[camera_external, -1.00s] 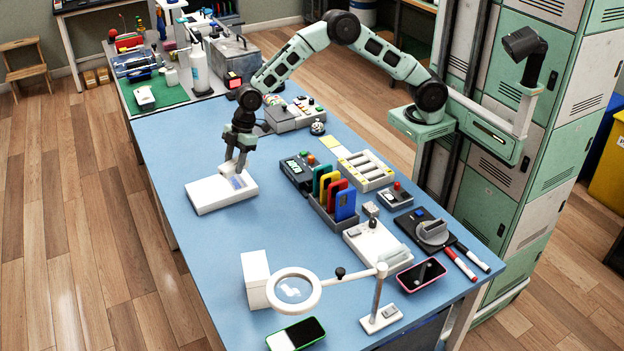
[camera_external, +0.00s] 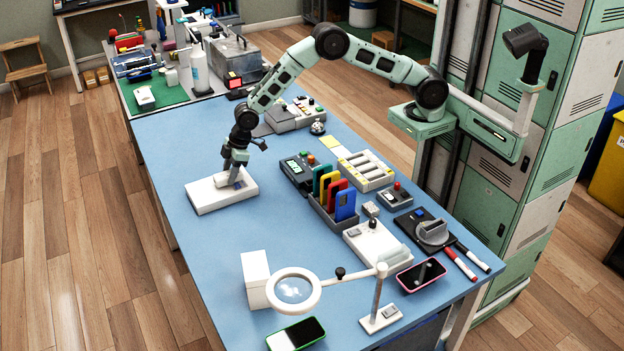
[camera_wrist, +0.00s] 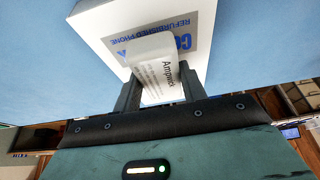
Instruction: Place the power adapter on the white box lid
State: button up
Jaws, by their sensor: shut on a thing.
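The white box lid (camera_external: 205,198) lies flat at the left side of the blue table. It also shows in the wrist view (camera_wrist: 95,22), with blue print reading "REFURBISHED PHONE". My gripper (camera_external: 229,178) is low over the lid. In the wrist view my gripper (camera_wrist: 153,90) is shut on the power adapter (camera_wrist: 152,62), a white block with a grey printed label. The adapter overlaps the lid's print. I cannot tell whether the adapter touches the lid. In the external view the adapter is hard to make out against the lid.
To the right stand a rack of coloured phones (camera_external: 333,203), a button device (camera_external: 298,172) and a white tray (camera_external: 366,171). A magnifier lamp (camera_external: 293,289) and a white box (camera_external: 255,278) are at the front.

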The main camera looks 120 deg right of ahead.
jog(key=shift+f, duration=0.35)
jog(key=shift+f, duration=0.2)
jog(key=o, duration=1.1)
jog(key=shift+c, duration=0.2)
jog(key=shift+r, duration=0.1)
